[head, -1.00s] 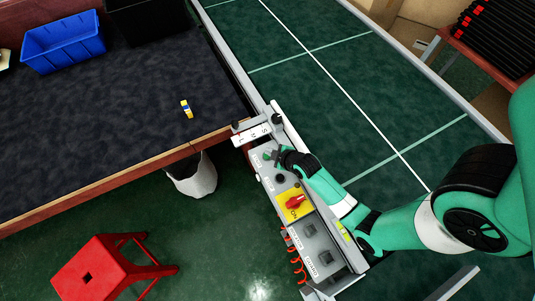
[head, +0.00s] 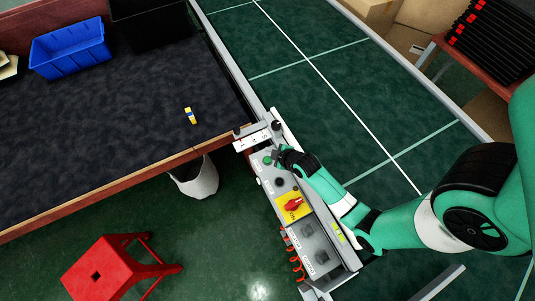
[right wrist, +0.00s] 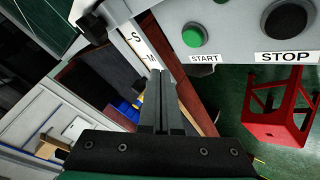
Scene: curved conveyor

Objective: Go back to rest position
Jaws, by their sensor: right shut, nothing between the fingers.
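My right gripper (head: 274,157) is over the upper end of the grey control panel (head: 320,235) beside the conveyor, close to the green start button (head: 267,160). In the right wrist view its fingers (right wrist: 161,90) are together with nothing between them. The start button (right wrist: 194,36) and the black stop button (right wrist: 287,19) show there above and to the right of the fingertips, and the fingers look apart from both. My left gripper is in neither view.
The green conveyor (head: 330,90) runs along the panel's right. A dark table (head: 110,130) holds a blue bin (head: 70,50), a black bin (head: 150,20) and a small yellow item (head: 190,116). A red stool (head: 105,268) and white waste bin (head: 197,178) stand on the floor.

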